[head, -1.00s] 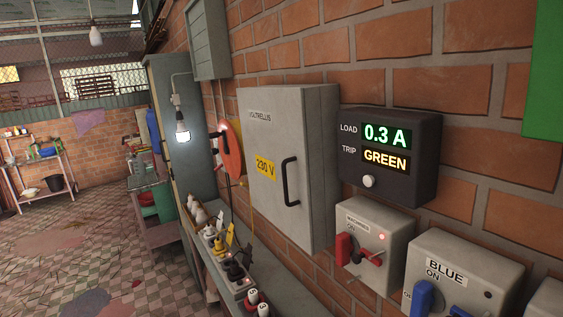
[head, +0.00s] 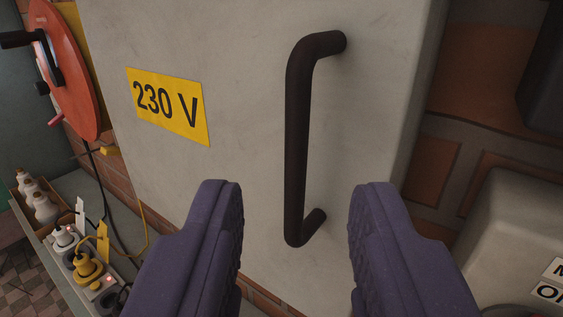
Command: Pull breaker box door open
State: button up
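The breaker box door (head: 235,45) is a light grey panel that fills the middle of the view. It looks shut. A yellow 230 V label (head: 168,105) is on it. Its dark, upright bar handle (head: 298,140) stands out from the door right of the label. My gripper (head: 298,205) is open, with a purple finger on each side of the handle's lower end in the picture. Neither finger visibly touches the handle. How far the fingertips are from the door is hard to tell.
A red-orange reel (head: 65,70) with a crank is on the wall at left. Below it, a shelf holds a power strip with a yellow plug (head: 88,268) and several white bottles (head: 42,205). A grey switch box (head: 515,235) sits close at right on the brick wall.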

aim_at(296, 143)
jog(key=w, duration=0.6)
jog(key=shift+w+d, duration=0.15)
jog(key=shift+d, duration=0.1)
grip_shut()
